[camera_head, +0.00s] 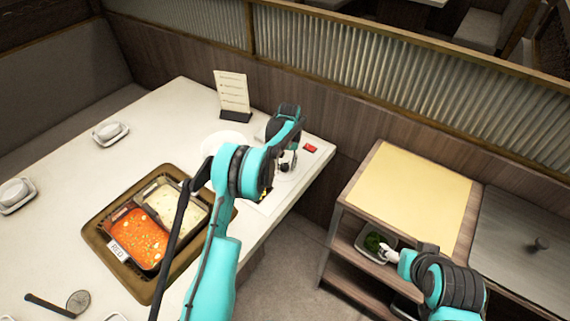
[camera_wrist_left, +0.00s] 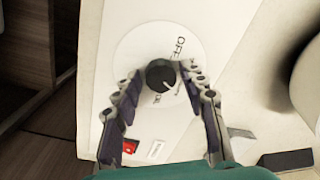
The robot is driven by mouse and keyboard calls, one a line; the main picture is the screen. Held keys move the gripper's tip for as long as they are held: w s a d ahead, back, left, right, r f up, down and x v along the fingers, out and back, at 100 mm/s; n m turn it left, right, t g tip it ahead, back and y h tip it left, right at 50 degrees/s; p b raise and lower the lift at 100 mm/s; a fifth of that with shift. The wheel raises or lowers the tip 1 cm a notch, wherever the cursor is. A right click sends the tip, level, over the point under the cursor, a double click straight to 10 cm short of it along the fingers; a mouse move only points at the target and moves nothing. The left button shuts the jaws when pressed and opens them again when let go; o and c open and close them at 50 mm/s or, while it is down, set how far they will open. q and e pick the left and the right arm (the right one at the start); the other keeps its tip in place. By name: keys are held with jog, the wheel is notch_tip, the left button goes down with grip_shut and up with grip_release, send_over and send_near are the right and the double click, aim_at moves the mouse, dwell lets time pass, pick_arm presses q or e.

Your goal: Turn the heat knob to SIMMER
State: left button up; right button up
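The heat knob (camera_wrist_left: 160,75) is a small black round knob on a white dial disc (camera_wrist_left: 128,58). A pale pointer mark on it faces the lower right in the left wrist view. "OFF" is printed at the disc's upper right; other lettering below the knob is partly hidden, and I cannot read SIMMER. My left gripper (camera_wrist_left: 161,72) is open, with one fingertip on each side of the knob and small gaps visible. In the head view the left gripper (camera_head: 286,162) is over the table's right corner. My right gripper (camera_head: 393,254) is at lower right; its fingers are unclear.
A red switch (camera_head: 310,148) is beside the dial. A pot with red and white broths (camera_head: 140,238) sits in the table, left of my left arm. A menu card (camera_head: 232,95) stands behind. A wooden shelf cart (camera_head: 415,190) holds a bowl of greens (camera_head: 375,243).

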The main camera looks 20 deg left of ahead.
aim_at(287, 166)
pick_arm(q)
jog(key=shift+r, duration=0.1)
notch_tip(287, 166, up, 12)
jog(key=shift+d, duration=0.3)
dwell(0.3)
dwell(0.4)
jog(key=s+d+r+m+t, duration=0.1)
jog(key=s+r+t, duration=0.2)
jog(key=s+r, duration=1.2)
jog(key=s+f+t, duration=0.2)
jog(key=s+f, duration=0.1)
jog(key=s, duration=0.8)
jog(key=s+d+f+m+t, duration=0.1)
jog(key=s+f+t, duration=0.1)
jog(key=s, duration=0.9)
jog(key=shift+d+f+h, duration=0.25)
jog(key=shift+f+h, duration=0.05)
jog(key=shift+f, duration=0.45)
